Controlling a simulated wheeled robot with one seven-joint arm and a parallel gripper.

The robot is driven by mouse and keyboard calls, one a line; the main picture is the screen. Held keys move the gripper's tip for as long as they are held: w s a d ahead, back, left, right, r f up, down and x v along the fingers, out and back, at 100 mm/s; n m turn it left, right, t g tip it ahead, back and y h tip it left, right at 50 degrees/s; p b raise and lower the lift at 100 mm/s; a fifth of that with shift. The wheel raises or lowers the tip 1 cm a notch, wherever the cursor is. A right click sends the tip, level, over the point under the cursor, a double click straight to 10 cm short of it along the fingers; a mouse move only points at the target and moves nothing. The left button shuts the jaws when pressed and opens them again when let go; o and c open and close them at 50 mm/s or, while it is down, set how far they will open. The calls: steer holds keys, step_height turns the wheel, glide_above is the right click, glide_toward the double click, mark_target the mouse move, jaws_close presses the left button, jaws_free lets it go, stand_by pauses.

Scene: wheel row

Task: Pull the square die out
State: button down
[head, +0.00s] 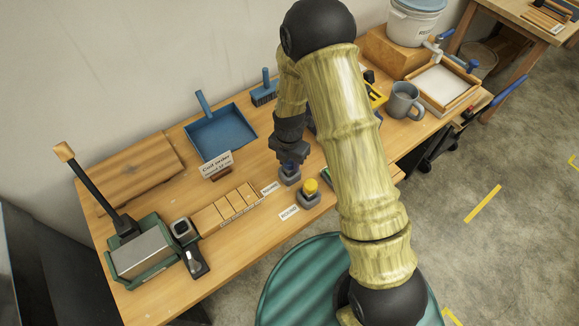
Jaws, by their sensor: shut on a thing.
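Two small grey holders stand on the wooden bench, each with a coloured knob. The one with the blue knob (289,172) is directly under my gripper (290,161), beside a white label (270,188) too small to read surely. My gripper points down and is shut on the blue knob; its fingers partly hide it. I cannot tell whether the blue-knobbed die is still seated in its grey holder (290,180). The yellow knob (311,186) stands upright in its holder, nearer the front edge, with its own label (289,213). I cannot see either die's shape.
A wooden block row (238,205), a sign (216,165) and a blue dustpan (221,129) lie left of my gripper. A lever press (139,253) stands at the far left. A grey mug (404,100) and a tray (441,83) are at the right. My arm hides the bench's middle.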

steer(key=shift+r+p, duration=0.55)
steer(key=shift+r, duration=0.2)
stand_by(0.7)
step_height(320, 180, up, 9)
steer(key=p, duration=0.7)
steer(key=shift+r, duration=0.2)
stand_by(1.2)
